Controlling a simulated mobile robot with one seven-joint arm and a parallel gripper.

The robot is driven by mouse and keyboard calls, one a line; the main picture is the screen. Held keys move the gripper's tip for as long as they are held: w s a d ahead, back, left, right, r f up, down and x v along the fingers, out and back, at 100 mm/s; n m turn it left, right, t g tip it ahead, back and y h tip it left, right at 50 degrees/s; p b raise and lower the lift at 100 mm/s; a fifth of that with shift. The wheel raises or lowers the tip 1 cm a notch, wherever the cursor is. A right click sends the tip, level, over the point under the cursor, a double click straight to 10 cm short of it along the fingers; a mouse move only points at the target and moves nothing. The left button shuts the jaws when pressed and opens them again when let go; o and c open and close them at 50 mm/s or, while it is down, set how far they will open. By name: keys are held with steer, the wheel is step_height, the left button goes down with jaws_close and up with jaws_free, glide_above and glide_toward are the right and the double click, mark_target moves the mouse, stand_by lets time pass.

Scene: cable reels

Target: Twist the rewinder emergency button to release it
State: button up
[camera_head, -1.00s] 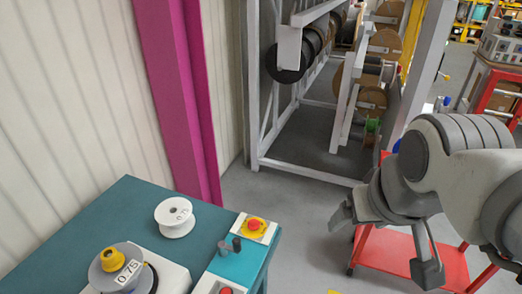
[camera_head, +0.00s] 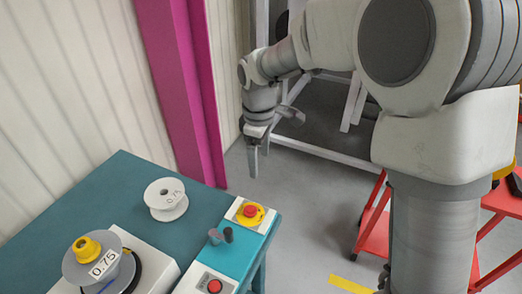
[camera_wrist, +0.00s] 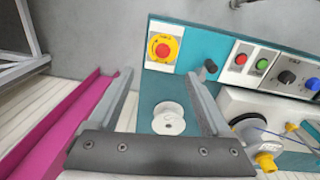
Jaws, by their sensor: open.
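The emergency button (camera_head: 250,211) is a red mushroom knob on a yellow disc, set in a white plate at the far right corner of the teal table (camera_head: 120,175). In the wrist view the emergency button (camera_wrist: 162,50) lies ahead of the fingertips, between their lines and toward the left. My gripper (camera_head: 260,165) is open and empty, pointing down above and beyond the button in the head view, apart from it. In the wrist view both fingers of my gripper (camera_wrist: 158,85) are spread wide.
A grey reel with a yellow knob (camera_head: 88,247) sits at the front left. A magenta post (camera_head: 185,90) rises behind the table.

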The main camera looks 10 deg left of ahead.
mark_target(250, 209)
steer(key=shift+n+g, duration=0.3)
steer(key=shift+n, duration=0.5)
steer(key=a+f, duration=0.1)
steer(key=f, duration=0.6)
steer(key=a+f, duration=0.1)
steer(key=f, duration=0.6)
steer(key=w+a+f, duration=0.1)
steer(key=f, duration=0.6)
steer(key=shift+f+b, duration=0.2)
steer(key=shift+b, duration=0.1)
steer(key=shift+c, duration=0.3)
jaws_close()
